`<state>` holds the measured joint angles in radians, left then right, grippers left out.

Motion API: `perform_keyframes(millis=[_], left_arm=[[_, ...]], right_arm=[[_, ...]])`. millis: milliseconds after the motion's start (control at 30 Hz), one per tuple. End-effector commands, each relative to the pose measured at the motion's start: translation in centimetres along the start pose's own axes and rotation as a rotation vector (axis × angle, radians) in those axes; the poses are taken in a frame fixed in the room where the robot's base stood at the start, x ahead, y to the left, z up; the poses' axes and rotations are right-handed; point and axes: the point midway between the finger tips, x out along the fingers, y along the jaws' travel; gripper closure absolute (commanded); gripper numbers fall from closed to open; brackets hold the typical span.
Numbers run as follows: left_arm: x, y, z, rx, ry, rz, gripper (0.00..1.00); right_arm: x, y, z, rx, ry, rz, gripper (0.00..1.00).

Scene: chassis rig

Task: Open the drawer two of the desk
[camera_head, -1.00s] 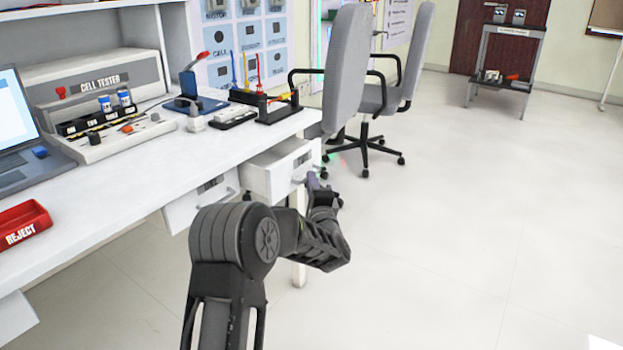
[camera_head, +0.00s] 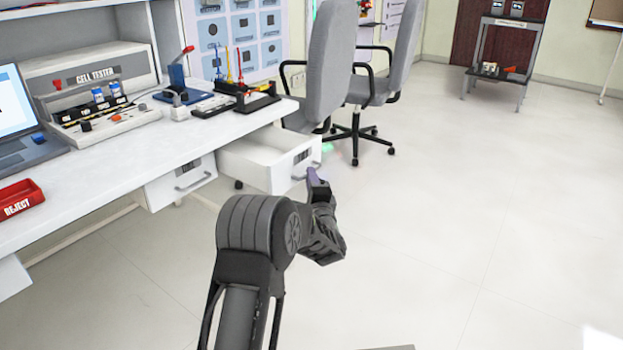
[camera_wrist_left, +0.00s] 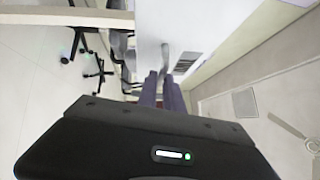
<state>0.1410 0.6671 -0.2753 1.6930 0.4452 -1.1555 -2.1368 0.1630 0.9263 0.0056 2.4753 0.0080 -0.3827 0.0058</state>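The open drawer (camera_head: 272,158) sticks out from under the right end of the white desk (camera_head: 110,168). It has a dark label, too small to read surely, and a metal handle on its front. My left gripper (camera_head: 316,176) is at that handle, its fingertips partly hidden in the head view. In the left wrist view the two fingers (camera_wrist_left: 164,92) are close together around the handle (camera_wrist_left: 165,56), with the white drawer front (camera_wrist_left: 185,25) just beyond. The drawer's visible inside looks empty. My right gripper is not in view.
A shut drawer (camera_head: 182,183) sits left of the open one. A cell tester (camera_head: 95,85), a laptop (camera_head: 15,118) and a red reject tray (camera_head: 20,199) are on the desk. Grey chairs (camera_head: 328,60) stand behind the drawer. The floor to the right (camera_head: 460,200) is clear.

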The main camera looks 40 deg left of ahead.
Motion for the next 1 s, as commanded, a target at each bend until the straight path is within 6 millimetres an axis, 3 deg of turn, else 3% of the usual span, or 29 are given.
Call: perform_keyframes(millis=[233,567,1000], left_arm=[[0.0,0.0,0.0,0.000,0.000,0.000,0.69],[-0.4,-0.1,-0.1,0.000,0.001,0.000,0.69],[-6.7,-0.2,-0.1,0.001,0.003,0.001,0.69]], right_arm=[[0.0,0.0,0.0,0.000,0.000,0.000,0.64],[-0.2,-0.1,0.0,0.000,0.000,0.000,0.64],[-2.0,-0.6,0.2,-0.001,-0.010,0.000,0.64]])
